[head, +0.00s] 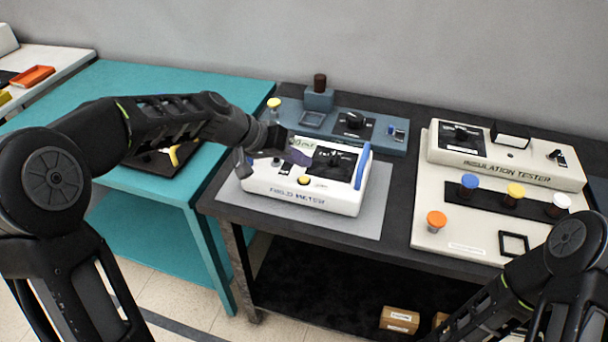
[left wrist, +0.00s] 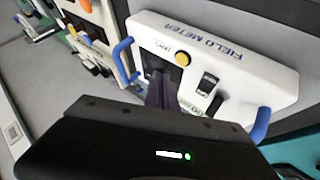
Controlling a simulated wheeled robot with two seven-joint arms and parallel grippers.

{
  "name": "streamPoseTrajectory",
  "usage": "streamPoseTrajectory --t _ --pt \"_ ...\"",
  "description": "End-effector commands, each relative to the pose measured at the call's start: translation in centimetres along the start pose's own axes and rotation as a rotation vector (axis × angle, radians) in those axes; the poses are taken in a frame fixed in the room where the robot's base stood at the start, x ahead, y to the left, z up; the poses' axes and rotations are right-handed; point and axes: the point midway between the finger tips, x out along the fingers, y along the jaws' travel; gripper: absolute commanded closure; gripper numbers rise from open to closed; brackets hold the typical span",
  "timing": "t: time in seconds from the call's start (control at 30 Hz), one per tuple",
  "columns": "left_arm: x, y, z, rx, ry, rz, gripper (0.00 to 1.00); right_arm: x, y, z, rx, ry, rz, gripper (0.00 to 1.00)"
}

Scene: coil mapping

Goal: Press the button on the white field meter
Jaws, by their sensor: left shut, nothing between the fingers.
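The white field meter (head: 330,197) sits on a grey mat on the dark bench, with blue handles at its sides. Its yellow round button (head: 304,180) is on the front part of the top face. My left gripper (head: 298,157) is shut and empty, over the meter's top, behind the button in the head view. In the left wrist view the meter (left wrist: 240,65) fills the upper right. The yellow button (left wrist: 182,59) shows uncovered just past the fingertips (left wrist: 162,92). I cannot tell whether the fingers touch the meter. My right arm shows at lower right; its gripper is not visible.
An insulation tester (head: 495,155) with coloured knobs stands to the right. A blue-grey device (head: 385,138) stands behind the meter. A teal table (head: 165,88) adjoins on the left. Small boxes (head: 399,320) lie on the lower shelf.

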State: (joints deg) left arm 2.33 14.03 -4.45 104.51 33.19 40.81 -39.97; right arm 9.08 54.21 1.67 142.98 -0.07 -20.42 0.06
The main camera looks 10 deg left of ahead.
Motion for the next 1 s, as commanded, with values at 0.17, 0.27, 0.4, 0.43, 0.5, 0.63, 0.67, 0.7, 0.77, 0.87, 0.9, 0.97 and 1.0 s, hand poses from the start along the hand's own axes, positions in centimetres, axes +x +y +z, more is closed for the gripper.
streamPoseTrajectory --t 0.17,0.27,0.4,0.43,0.5,0.63,0.67,0.7,0.77,0.87,0.9,0.97,1.0 --pt "-1.5 1.1 -1.1 0.001 0.001 0.000 1.00 -1.3 -0.5 0.0 0.000 0.000 0.000 0.62" --pt "-1.9 1.4 -1.4 0.001 0.000 0.000 1.00 -1.6 -0.6 0.0 0.000 0.000 0.000 0.62" --pt "-2.0 1.5 -1.4 0.000 -0.001 0.000 1.00 -1.6 -0.6 0.0 0.000 0.000 0.000 0.62" --pt "-2.0 1.5 -1.4 0.000 -0.001 0.000 1.00 -1.6 -0.6 0.0 0.000 0.000 0.000 0.62" --pt "-1.9 1.4 -1.4 0.000 -0.001 0.000 1.00 -1.6 -0.6 0.0 0.000 0.000 0.000 0.62" --pt "-1.9 1.4 -1.4 0.000 0.000 0.000 1.00 -1.6 -0.6 0.0 0.000 0.000 0.000 0.62" --pt "-1.9 1.4 -1.4 0.000 0.000 0.000 1.00 -1.6 -0.6 0.0 0.000 0.000 0.000 0.62" --pt "-1.9 1.4 -1.4 0.000 0.000 0.000 1.00 -1.6 -0.6 0.0 0.000 0.000 0.000 0.62" --pt "-1.9 1.4 -1.4 0.000 0.000 0.000 1.00 -1.6 -0.6 0.0 0.000 0.000 0.000 0.62" --pt "-1.9 1.4 -1.4 0.000 0.000 0.000 1.00 -1.6 -0.6 0.0 0.000 0.000 0.000 0.62" --pt "-1.9 1.4 -1.4 0.000 0.000 0.000 1.00 -1.6 -0.6 0.0 0.000 0.000 0.000 0.62" --pt "-1.9 1.4 -1.4 0.000 0.000 0.000 1.00 -1.6 -0.6 0.0 0.000 0.000 0.000 0.62" --pt "-1.9 1.4 -1.4 0.000 0.000 0.000 1.00 -1.6 -0.6 0.0 0.000 0.000 0.000 0.62"
